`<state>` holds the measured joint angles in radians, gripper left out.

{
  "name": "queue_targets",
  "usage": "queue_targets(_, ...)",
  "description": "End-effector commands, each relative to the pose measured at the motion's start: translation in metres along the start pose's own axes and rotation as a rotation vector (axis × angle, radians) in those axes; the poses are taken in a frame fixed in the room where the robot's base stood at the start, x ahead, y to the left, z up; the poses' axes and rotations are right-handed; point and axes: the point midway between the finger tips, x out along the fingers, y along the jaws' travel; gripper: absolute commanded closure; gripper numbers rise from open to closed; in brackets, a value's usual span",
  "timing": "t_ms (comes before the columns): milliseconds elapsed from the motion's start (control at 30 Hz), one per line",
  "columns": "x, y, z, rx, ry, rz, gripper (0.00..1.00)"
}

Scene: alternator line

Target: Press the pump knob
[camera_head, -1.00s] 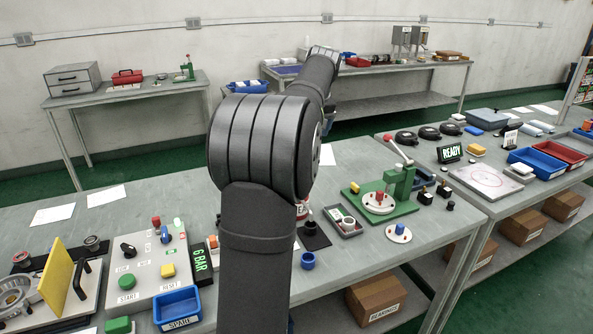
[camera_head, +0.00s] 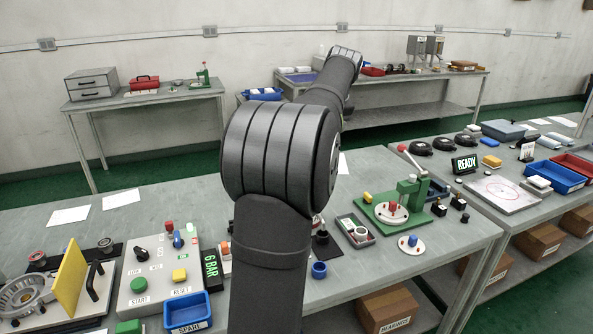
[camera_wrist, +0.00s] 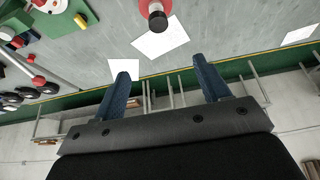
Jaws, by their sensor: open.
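A red, upright round thing with a black knob on top (camera_wrist: 157,18) shows at the top edge of the wrist view; it may be the pump, but I see no label. In the head view a red and white thing (camera_head: 318,222) peeks out from behind my arm, mostly hidden; it may be the same one. My gripper (camera_wrist: 165,72) is open and empty in the wrist view, its two blue fingers wide apart. The red and black thing lies beyond the fingertips, between their lines, apart from them. My arm hides the gripper in the head view.
A green press (camera_head: 408,195) stands right of my arm, with a parts tray (camera_head: 355,230) beside it. A control box (camera_head: 160,270) with several buttons and a blue bin (camera_head: 187,311) are at the left. A paper sheet (camera_wrist: 160,38) lies near the red and black thing.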

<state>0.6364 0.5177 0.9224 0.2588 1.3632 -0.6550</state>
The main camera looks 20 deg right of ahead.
Motion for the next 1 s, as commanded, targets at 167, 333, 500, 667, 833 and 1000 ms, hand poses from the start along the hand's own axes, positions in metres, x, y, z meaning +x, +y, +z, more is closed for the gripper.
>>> queue_targets(167,0.014,-0.003,0.008,-0.018,0.119,-0.028,0.67)
queue_targets(333,0.026,-0.004,0.017,-0.015,0.255,-0.023,1.0)
queue_targets(500,0.032,-0.002,0.026,0.0,0.337,-0.001,1.0)
queue_targets(667,0.034,0.0,0.029,0.006,0.361,0.009,1.0)
queue_targets(833,0.034,0.0,0.028,0.006,0.362,0.009,1.0)
queue_targets(1000,0.036,0.0,0.028,0.006,0.36,0.008,1.0)
